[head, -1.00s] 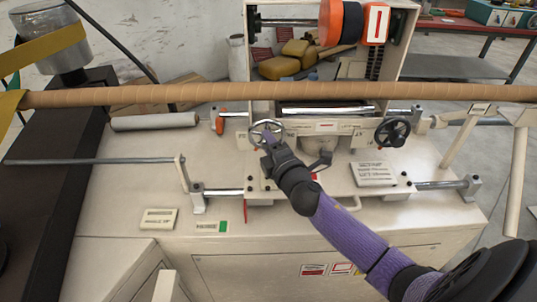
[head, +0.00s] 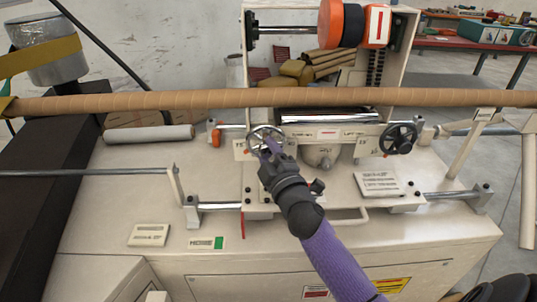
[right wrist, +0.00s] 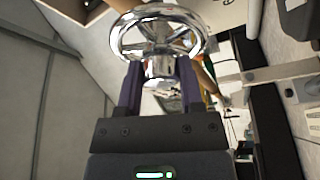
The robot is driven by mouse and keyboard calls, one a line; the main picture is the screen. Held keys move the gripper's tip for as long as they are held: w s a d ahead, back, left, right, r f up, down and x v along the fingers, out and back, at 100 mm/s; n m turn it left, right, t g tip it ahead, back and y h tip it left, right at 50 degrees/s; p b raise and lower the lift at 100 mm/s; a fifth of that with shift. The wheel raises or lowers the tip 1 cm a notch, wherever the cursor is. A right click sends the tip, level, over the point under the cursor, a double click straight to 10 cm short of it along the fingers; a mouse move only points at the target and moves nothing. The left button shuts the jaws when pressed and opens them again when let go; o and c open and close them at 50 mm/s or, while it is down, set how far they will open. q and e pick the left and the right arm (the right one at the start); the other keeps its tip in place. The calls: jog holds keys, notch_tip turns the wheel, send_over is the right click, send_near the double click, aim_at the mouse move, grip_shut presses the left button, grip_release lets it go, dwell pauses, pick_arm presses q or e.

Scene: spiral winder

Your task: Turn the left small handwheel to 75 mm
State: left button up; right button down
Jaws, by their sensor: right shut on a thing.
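The left small handwheel (head: 257,131) is a chrome spoked wheel on the front of the winder's carriage. It also shows at the top of the right wrist view (right wrist: 158,35). My right gripper (head: 267,147) reaches it from below. The fingers and hand hide the wheel's lower part in the head view. No millimetre reading is legible. My left gripper is not in view.
A black handwheel (head: 398,138) sits to the right on the same carriage. A printed plate (head: 378,184) and a HOME label (head: 206,243) lie on the pale machine top, which is otherwise mostly clear.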

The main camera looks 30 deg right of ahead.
dwell(0.3)
jog(key=shift+c, duration=1.2)
grip_release()
jog(key=v, duration=1)
jog(key=shift+p, duration=0.4)
jog(key=shift+f, duration=0.15)
